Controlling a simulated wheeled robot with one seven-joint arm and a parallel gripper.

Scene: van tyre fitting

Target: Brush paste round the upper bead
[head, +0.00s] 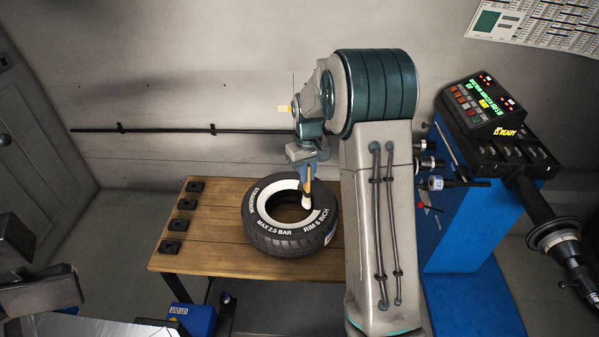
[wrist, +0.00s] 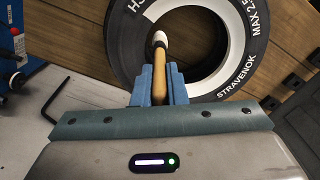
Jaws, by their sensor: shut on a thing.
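A black tyre (head: 265,236) with white lettering and a white band on its upper side lies flat on a wooden bench. It also shows in the wrist view (wrist: 122,45). My gripper (head: 308,165) is above the tyre, its blue fingers (wrist: 160,88) shut on the wooden handle of a brush (wrist: 175,78). The brush's pale tip (head: 306,202) points down at the inner edge of the tyre, at the right of the opening in the head view. I cannot tell whether the tip touches the bead, or whether any paste is on it.
The wooden bench (head: 200,240) has several black blocks (head: 184,204) along its left edge. A blue balancing machine (head: 460,220) stands at the right, its shaft (head: 535,205) jutting out. A dark bar (head: 170,130) runs along the wall behind. A blue box (head: 192,318) is below the bench.

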